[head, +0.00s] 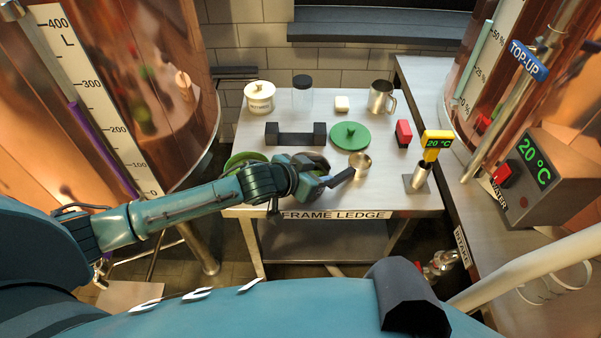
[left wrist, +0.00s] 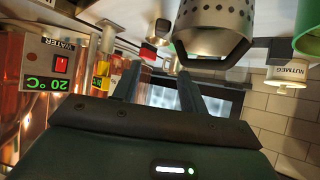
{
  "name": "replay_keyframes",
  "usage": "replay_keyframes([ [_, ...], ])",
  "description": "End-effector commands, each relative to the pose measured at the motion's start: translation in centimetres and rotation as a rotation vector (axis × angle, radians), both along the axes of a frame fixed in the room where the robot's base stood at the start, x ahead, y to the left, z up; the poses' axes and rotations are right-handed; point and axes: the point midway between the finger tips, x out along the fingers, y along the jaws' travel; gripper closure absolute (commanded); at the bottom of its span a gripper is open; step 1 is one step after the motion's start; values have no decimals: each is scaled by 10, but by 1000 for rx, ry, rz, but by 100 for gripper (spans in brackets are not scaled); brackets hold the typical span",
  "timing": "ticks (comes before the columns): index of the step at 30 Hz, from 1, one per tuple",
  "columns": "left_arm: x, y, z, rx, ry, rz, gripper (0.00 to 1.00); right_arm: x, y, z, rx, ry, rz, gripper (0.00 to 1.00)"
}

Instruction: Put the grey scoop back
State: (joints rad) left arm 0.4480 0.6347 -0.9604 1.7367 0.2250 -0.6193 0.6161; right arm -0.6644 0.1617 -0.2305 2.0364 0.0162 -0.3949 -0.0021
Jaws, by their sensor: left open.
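What looks like the scoop is a small round metal bowl (head: 360,160) with a dark handle, near the front of the steel table (head: 415,200). My left gripper (head: 327,181) is just left of it, over the front of the table, close to the handle. In the left wrist view the two fingers (left wrist: 158,92) stand apart with nothing seen gripped between them. A perforated metal vessel (left wrist: 213,22) hangs close at the top of that view. A dark grey cradle (head: 295,138) stands empty behind the gripper. My right gripper is out of view.
A green lid (head: 350,136), red block (head: 403,133), metal mug (head: 380,97), white nutmeg pot (head: 259,97), glass jar (head: 302,92) and pale block (head: 342,104) stand on the table. A yellow thermometer (head: 437,140) stands at right. Copper vessels flank the table.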

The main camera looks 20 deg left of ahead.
Motion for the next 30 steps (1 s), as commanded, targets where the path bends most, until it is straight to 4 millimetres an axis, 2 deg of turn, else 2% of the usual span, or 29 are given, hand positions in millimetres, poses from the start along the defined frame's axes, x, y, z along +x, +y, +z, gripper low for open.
replay_keyframes([
  [6,-31,17,23,1,0,-1,57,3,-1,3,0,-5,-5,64],
  [14,-49,23,34,-6,2,-3,57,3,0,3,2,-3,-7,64],
  [17,-61,11,28,-34,4,-18,57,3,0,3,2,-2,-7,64],
  [21,-91,-14,10,-107,-2,-28,57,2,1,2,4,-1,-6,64],
  [23,-106,-19,1,-135,-10,-11,57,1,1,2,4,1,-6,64],
  [26,-132,-16,-18,-151,-15,44,57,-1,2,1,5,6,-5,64],
  [30,-169,5,-45,-118,-5,140,57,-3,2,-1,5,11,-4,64],
])
